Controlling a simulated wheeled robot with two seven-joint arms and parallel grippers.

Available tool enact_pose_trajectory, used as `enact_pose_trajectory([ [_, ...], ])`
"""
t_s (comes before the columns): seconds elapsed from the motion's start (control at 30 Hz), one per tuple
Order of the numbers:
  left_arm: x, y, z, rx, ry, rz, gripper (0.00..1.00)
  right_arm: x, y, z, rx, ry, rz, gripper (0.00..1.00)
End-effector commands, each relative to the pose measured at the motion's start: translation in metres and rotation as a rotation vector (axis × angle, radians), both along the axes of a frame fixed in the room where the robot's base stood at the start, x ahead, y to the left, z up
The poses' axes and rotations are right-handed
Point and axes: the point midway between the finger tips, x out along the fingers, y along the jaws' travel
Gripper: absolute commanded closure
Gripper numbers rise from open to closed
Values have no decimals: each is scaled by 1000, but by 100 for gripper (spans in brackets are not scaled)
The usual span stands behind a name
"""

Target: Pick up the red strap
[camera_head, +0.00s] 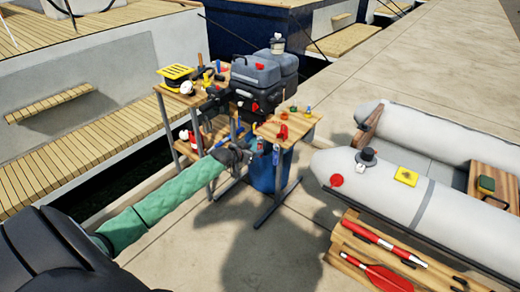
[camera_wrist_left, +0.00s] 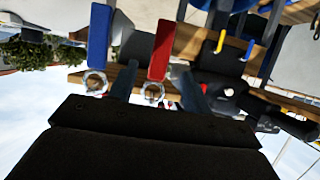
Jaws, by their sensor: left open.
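The red strap (camera_wrist_left: 162,50) shows in the left wrist view as a flat red band with a metal ring at one end. It appears between the two dark fingers of my left gripper (camera_wrist_left: 158,82); the fingers are apart and not closed on it. Whether they reach around it in depth I cannot tell. In the head view my left gripper (camera_head: 252,152) is at the front edge of the right wooden shelf of the workstand. The strap is too small there to tell from other red items. My right gripper is not in view.
A blue strap (camera_wrist_left: 100,35) with a similar ring hangs beside the red one. A grey outboard motor (camera_head: 262,75) stands behind the wooden shelf (camera_head: 300,124), which holds small items. A blue bin (camera_head: 268,178) stands below. A grey inflatable boat (camera_head: 400,190) lies to the right.

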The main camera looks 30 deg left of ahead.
Motion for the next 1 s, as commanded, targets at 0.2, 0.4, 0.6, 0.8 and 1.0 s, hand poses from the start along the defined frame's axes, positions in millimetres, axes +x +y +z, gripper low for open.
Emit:
enact_pose_trajectory([
  [0.2,16,-2,-5,-1,1,0,51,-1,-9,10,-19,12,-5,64],
  [0.4,38,-4,-16,0,1,0,51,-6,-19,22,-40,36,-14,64],
  [0.6,48,-5,-22,0,0,0,51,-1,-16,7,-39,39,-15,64],
  [0.8,49,-5,-23,1,1,0,51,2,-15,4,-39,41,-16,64],
  [1.0,49,-5,-23,1,1,0,80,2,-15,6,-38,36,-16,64],
])
